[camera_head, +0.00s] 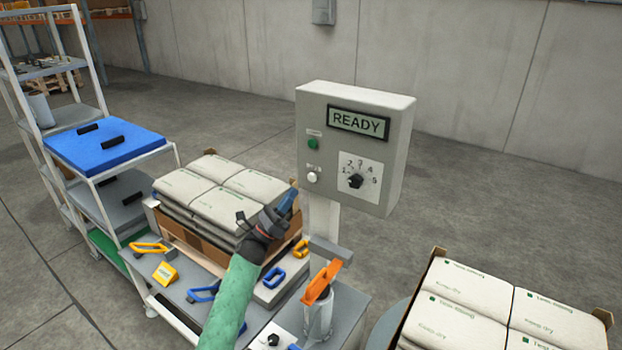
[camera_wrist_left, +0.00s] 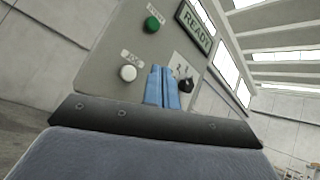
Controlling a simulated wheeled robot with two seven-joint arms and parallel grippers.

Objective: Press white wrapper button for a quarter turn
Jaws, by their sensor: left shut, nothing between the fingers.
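The white button (camera_head: 312,177) sits low on the left side of the grey control box (camera_head: 350,100), under a green button (camera_head: 313,143). It also shows in the left wrist view (camera_wrist_left: 128,73), left of my fingertips. The box display (camera_head: 358,123) reads READY. A black rotary knob (camera_head: 356,181) with a numbered dial is right of the white button. My left gripper (camera_head: 287,200) has blue fingers, shut and empty, below and left of the white button, apart from it. In the left wrist view the shut fingers (camera_wrist_left: 162,87) point toward the panel between the button and the knob. My right gripper is not in view.
A stack of bags (camera_head: 215,190) stands behind my left arm. A bench (camera_head: 185,290) with several coloured handles and an orange tool in a holder (camera_head: 322,283) lies below. Another bag stack (camera_head: 480,300) is at lower right. A blue-topped cart (camera_head: 105,148) is at left.

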